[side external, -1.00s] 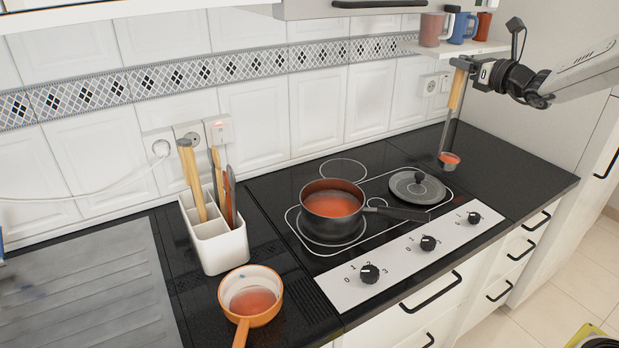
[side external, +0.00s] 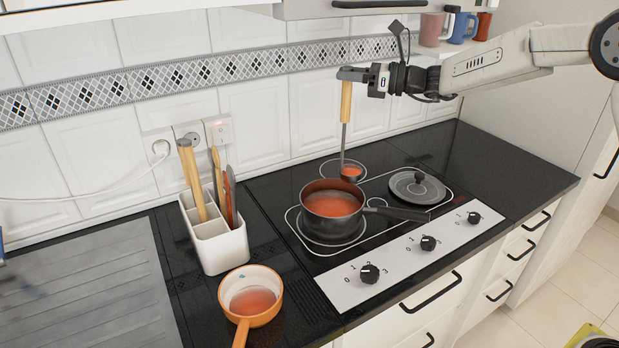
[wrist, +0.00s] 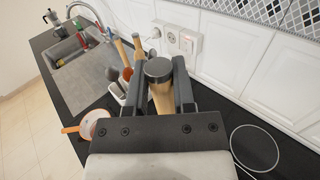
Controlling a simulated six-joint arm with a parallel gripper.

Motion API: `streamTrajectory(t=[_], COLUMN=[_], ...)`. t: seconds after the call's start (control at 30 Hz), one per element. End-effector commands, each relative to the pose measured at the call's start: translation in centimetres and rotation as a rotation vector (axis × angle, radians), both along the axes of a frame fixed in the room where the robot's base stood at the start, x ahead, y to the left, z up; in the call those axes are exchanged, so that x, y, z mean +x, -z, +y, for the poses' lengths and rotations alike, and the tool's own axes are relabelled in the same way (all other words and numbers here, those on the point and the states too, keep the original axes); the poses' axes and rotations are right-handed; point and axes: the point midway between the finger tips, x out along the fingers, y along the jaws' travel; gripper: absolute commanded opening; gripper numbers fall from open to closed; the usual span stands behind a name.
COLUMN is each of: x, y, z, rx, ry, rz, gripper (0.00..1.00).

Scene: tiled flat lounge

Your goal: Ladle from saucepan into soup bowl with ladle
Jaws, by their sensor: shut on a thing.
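My gripper (side external: 349,76) is shut on the wooden handle of the ladle (side external: 345,104), which hangs upright with its bowl down. The ladle's bowl holds red-orange soup and shows just behind the saucepan's far rim, seemingly above the hob. In the wrist view the ladle's handle end (wrist: 159,70) sits between the fingers of my gripper (wrist: 158,88). The dark saucepan (side external: 333,211) with red soup stands on the hob, its handle to the right. The orange soup bowl (side external: 250,298) with a handle stands front left on the counter, with some red soup in it. It also shows in the wrist view (wrist: 92,128).
A white utensil holder (side external: 222,249) with several utensils stands behind the bowl, near the straight path from the ladle. A grey lid (side external: 417,188) lies on the hob's right. The tiled wall (side external: 255,115) is close behind. The sink drainer (side external: 90,285) is at left.

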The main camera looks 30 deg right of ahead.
Motion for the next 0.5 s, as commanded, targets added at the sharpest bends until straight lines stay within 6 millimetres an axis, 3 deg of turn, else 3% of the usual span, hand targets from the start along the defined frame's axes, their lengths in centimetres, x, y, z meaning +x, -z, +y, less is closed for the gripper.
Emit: streamTrajectory(t=[0.2, 0.5], x=[0.3, 0.3], y=[0.7, 1.0], z=[3.8, 5.5], rx=[-0.004, -0.005], ry=[-0.11, -0.157], rz=[0.006, 0.009], gripper=[0.0, 0.0])
